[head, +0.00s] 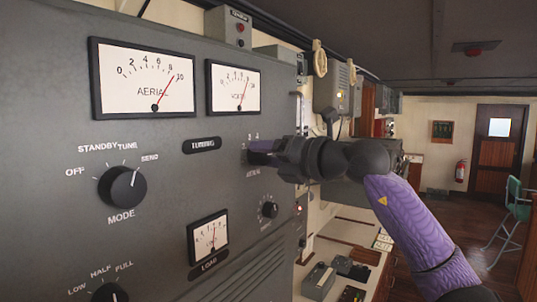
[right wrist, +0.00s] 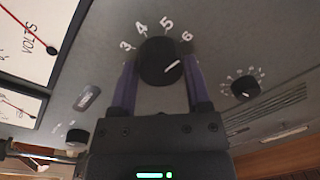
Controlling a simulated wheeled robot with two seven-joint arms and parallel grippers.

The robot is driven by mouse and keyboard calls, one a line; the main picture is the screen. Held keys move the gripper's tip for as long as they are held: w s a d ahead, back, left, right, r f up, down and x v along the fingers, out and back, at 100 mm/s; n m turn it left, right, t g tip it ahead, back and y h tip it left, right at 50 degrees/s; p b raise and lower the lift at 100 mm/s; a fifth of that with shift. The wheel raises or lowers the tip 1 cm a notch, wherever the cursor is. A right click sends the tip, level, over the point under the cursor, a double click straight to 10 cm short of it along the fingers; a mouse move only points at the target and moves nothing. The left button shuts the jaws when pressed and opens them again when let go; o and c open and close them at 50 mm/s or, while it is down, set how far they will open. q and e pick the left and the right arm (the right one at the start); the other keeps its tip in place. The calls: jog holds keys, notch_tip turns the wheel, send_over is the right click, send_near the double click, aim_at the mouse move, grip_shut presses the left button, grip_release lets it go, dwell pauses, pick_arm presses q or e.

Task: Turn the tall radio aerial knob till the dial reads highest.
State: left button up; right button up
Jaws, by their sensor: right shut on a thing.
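The aerial dial (head: 143,78) is at the top left of the grey radio panel in the head view. Its red needle points between 8 and 10, close to 10. My right gripper (head: 260,152) is at the panel above the aerial label, its fingers hiding the knob there. In the right wrist view the black aerial knob (right wrist: 160,62) sits between the two purple fingers of my right gripper (right wrist: 158,72), shut on it. The knob's white mark points to the right and slightly up, a little past the 6. My left gripper is not in view.
A second dial (head: 234,87) is right of the aerial dial. The mode knob (head: 122,187) points near SEND. A load meter (head: 208,237) and a small knob (head: 268,209) sit below the gripper. A counter with small devices (head: 318,281) stands right of the panel.

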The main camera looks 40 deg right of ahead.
jog(key=shift+m, duration=0.5)
dwell(0.3)
jog(key=o, duration=1.3)
